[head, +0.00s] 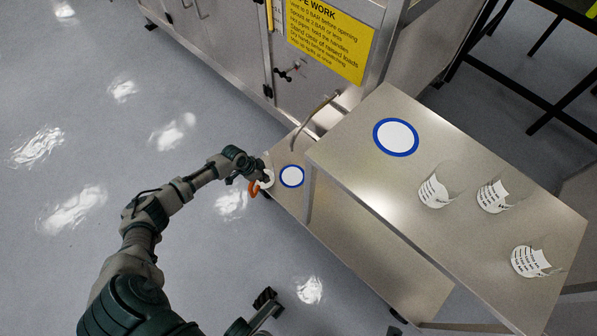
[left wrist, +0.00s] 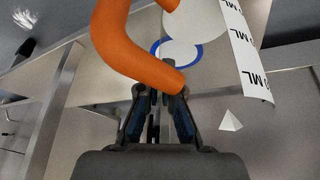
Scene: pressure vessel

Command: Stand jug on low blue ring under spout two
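The jug (head: 266,179) is white with an orange handle (head: 253,188); it is small and partly hidden by my left gripper (head: 250,170) in the head view. In the left wrist view, the orange handle (left wrist: 139,48) crosses the fingertips of my left gripper (left wrist: 152,92), which look closed on it. The jug's white side with "ML" print (left wrist: 247,50) shows at the upper right. The low blue ring (head: 291,176) lies on the low shelf, just right of the jug, and is empty. A curved spout tube (head: 314,118) hangs above and beyond it. My right gripper (head: 266,301) shows only partly at the bottom.
A higher metal table (head: 360,168) stands to the right with another blue ring (head: 396,137) and clear beakers (head: 435,190) on it. Its edge and leg rise beside the low shelf (head: 350,240). A steel cabinet with a yellow sign (head: 328,38) stands behind. Floor at left is clear.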

